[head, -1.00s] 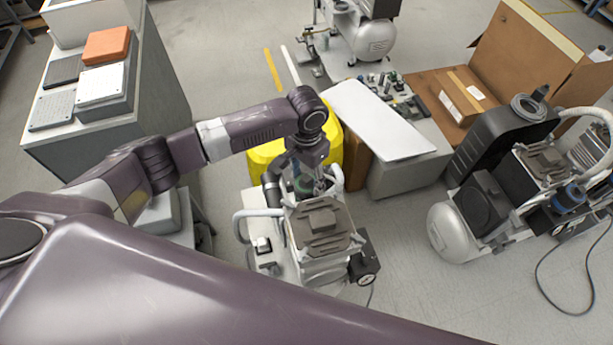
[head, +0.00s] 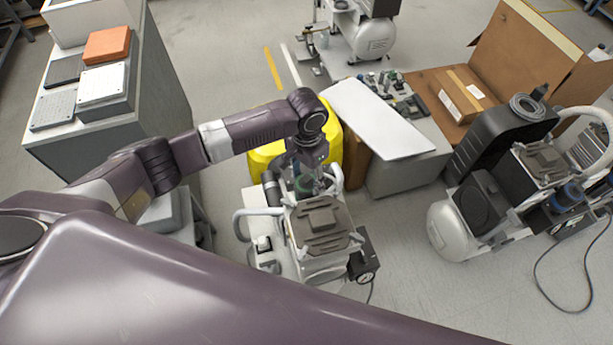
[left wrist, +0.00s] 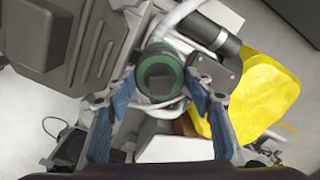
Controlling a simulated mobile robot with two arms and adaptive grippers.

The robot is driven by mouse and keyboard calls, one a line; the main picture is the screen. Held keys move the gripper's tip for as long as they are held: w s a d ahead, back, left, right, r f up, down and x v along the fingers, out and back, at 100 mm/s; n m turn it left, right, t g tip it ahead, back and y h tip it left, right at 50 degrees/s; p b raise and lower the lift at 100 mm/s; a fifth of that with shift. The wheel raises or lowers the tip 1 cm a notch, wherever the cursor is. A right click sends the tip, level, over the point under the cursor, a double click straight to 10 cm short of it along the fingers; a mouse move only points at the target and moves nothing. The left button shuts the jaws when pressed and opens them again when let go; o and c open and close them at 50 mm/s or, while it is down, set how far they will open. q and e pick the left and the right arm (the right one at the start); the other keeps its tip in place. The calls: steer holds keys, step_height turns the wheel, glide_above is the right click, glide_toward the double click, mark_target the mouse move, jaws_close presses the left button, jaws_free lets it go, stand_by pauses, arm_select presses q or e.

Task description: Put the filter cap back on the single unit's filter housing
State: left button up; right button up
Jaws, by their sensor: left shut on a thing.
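The single unit (head: 320,225) is a compressor with a ribbed grey head, below my left arm in the head view. My left gripper (head: 304,182) points down at its far side. In the left wrist view its blue-padded fingers (left wrist: 161,90) are shut on the filter cap (left wrist: 160,73), a dark round piece with a green ring. The cap's green also shows small in the head view (head: 303,184). The cap is over the filter housing area, beside the ribbed head; the housing is mostly hidden, so I cannot tell whether they touch. My right gripper is not in view.
A yellow container (head: 264,157) stands just behind the unit. A white panel (head: 378,118) lies on a grey box behind it. A larger compressor (head: 520,195) stands at the right, with open floor between. A grey cabinet (head: 100,135) is at the left. Pale hoses (left wrist: 180,17) run close by the cap.

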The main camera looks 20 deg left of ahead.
arm_select(q)
steer(key=shift+p, duration=0.45)
stand_by(0.5)
steer(key=o, duration=1.6)
steer(key=shift+r+p, duration=3.5)
steer(key=shift+p, duration=0.65)
steer(key=shift+c, duration=0.6)
jaws_close()
